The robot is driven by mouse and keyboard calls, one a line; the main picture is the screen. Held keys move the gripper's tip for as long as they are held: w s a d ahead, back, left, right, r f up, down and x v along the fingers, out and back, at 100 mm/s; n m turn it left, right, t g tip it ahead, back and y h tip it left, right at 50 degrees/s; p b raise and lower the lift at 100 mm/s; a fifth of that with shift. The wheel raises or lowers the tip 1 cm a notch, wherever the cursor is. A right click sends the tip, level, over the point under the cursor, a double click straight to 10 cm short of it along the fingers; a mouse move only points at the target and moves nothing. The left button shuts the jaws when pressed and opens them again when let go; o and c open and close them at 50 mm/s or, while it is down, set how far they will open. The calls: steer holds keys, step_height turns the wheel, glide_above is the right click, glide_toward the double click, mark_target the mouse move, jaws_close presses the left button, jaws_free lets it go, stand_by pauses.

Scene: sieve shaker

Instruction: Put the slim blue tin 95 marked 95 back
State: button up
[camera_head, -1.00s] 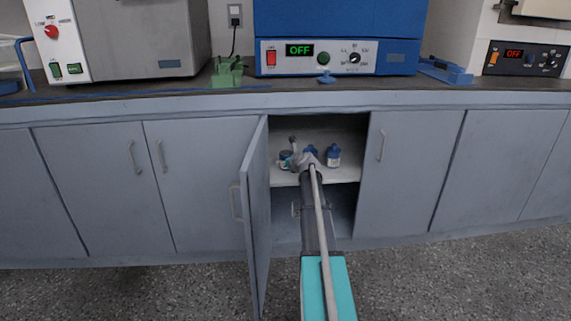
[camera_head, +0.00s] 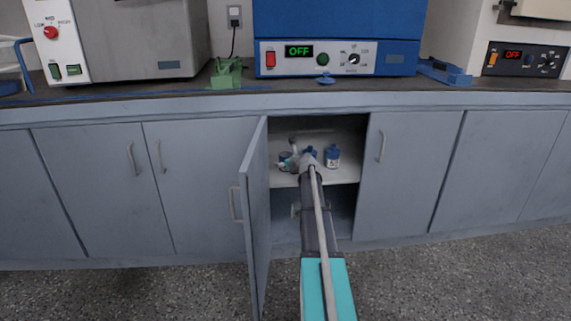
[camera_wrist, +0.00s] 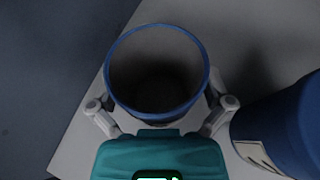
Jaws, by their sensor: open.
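An open-topped round tin with a blue rim (camera_wrist: 158,111) stands on the pale cupboard shelf (camera_wrist: 75,150). Its inside is dark and looks empty. My gripper (camera_wrist: 160,104) is open, with one finger on each side of this tin; I cannot tell whether they touch it. In the head view my gripper (camera_head: 306,163) reaches into the open cupboard and partly hides a blue thing (camera_head: 312,153) there. No 95 is readable, so I cannot confirm which tin this is.
A blue container with a white label (camera_wrist: 285,125) stands close on the right; a blue-topped jar (camera_head: 333,157) shows right of my gripper. A small dark-teal container (camera_head: 284,160) is at the left. The open door (camera_head: 255,215) bounds the left side.

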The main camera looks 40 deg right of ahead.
steer(key=p+v, duration=0.4)
steer(key=v, duration=0.6)
steer(key=shift+s+a+r, duration=0.15)
steer(key=shift+s+a+r+p, duration=0.1)
steer(key=shift+s+r+p, duration=0.2)
steer(key=shift+s, duration=0.4)
steer(key=shift+s, duration=0.15)
